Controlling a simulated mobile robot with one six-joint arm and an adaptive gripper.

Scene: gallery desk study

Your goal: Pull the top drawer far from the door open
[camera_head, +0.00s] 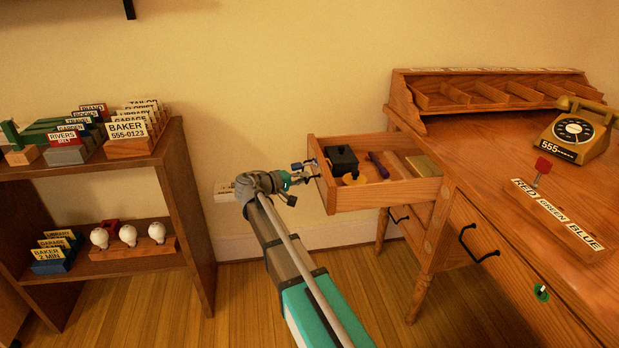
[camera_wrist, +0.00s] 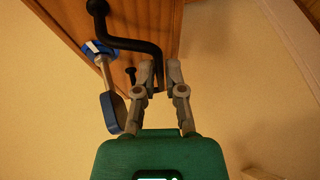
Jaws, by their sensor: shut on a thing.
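The top drawer (camera_head: 388,194) at the desk's far left end stands pulled well out, and its inside shows. My gripper (camera_head: 300,180) is at the drawer's front. In the wrist view my gripper (camera_wrist: 166,76) is shut on the black drawer handle (camera_wrist: 133,44), with its fingertips at one end of the bar. The wooden drawer front (camera_wrist: 160,18) is just behind the handle. A blue-ended piece with a pale shaft (camera_wrist: 106,72) shows beside the handle; I cannot tell what it is.
The drawer holds a black box (camera_head: 341,159), a purple stick (camera_head: 379,165) and a tan block (camera_head: 422,165). A lower drawer has a black handle (camera_head: 478,247). A telephone (camera_head: 577,131) stands on the desk. A shelf (camera_head: 186,190) stands left, with open floor between.

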